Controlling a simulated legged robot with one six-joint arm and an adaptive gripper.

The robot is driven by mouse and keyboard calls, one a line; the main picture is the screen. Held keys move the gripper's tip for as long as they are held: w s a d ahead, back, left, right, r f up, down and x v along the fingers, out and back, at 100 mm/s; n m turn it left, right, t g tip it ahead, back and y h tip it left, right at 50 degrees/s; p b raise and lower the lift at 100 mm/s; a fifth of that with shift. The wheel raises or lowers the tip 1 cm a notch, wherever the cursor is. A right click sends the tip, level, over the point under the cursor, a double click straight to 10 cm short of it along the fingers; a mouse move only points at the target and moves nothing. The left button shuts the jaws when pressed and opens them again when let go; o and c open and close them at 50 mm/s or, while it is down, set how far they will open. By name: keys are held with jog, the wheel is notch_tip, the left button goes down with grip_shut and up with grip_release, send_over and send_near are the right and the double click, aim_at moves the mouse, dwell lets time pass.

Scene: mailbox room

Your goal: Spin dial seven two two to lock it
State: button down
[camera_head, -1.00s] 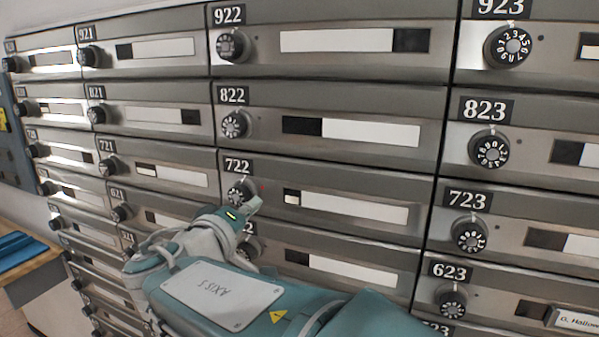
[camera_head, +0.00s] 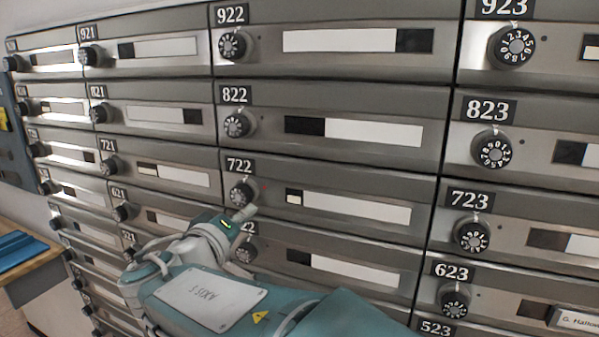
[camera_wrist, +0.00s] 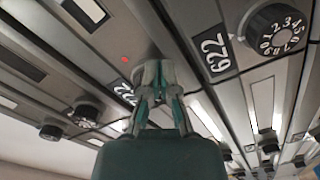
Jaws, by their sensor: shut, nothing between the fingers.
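The dial of box 722 (camera_head: 240,193) is a round black knob below its 722 label (camera_head: 239,165) in the head view. A small red light (camera_wrist: 125,58) shows beside it in the wrist view. My gripper (camera_head: 247,212) is shut and empty, its tips just below the dial in the head view. I cannot tell whether they touch it.
The dial of box 622 (camera_wrist: 275,30) and its 622 label (camera_wrist: 214,50) are close by in the wrist view. Dial 822 (camera_head: 236,124) is above and dial 721 (camera_head: 109,165) to the left. A wooden surface (camera_head: 35,262) stands at the lower left.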

jog(key=shift+s+d+f, duration=0.1)
jog(key=shift+d+f, duration=0.15)
jog(key=shift+f, duration=0.05)
jog(key=v, duration=0.6)
dwell(0.4)
jog(key=shift+d, duration=0.15)
